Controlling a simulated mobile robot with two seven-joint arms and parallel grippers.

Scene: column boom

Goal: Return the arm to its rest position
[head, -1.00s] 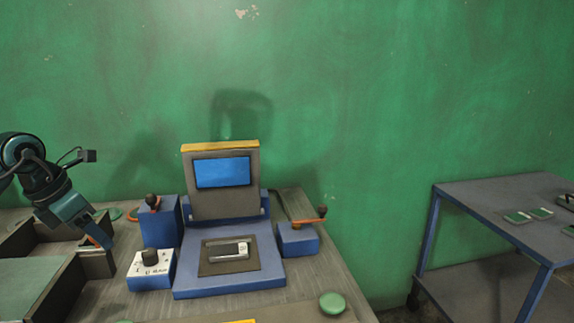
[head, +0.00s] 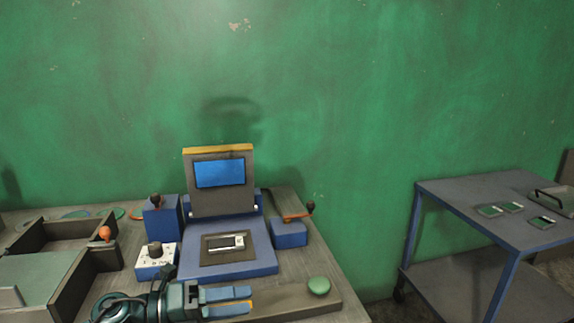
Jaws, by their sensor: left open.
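My left gripper (head: 228,301) is low in the head view, in front of the blue machine. Its two blue fingers point right, with a gap between them, and nothing shows between them. My left arm (head: 125,308) comes in along the bottom edge. The right gripper is not in view. The blue machine (head: 262,262) stands on the workbench with its screen lid (head: 219,172) upright. A small silver-and-dark device (head: 226,243) lies in the machine's dark recess.
A white box with a dark knob (head: 155,260) and a blue lever box (head: 290,234) flank the machine. A green button (head: 319,286) is right of the gripper. Dark-walled trays (head: 93,277) fill the left. A side table (head: 470,195) stands right, beyond a floor gap.

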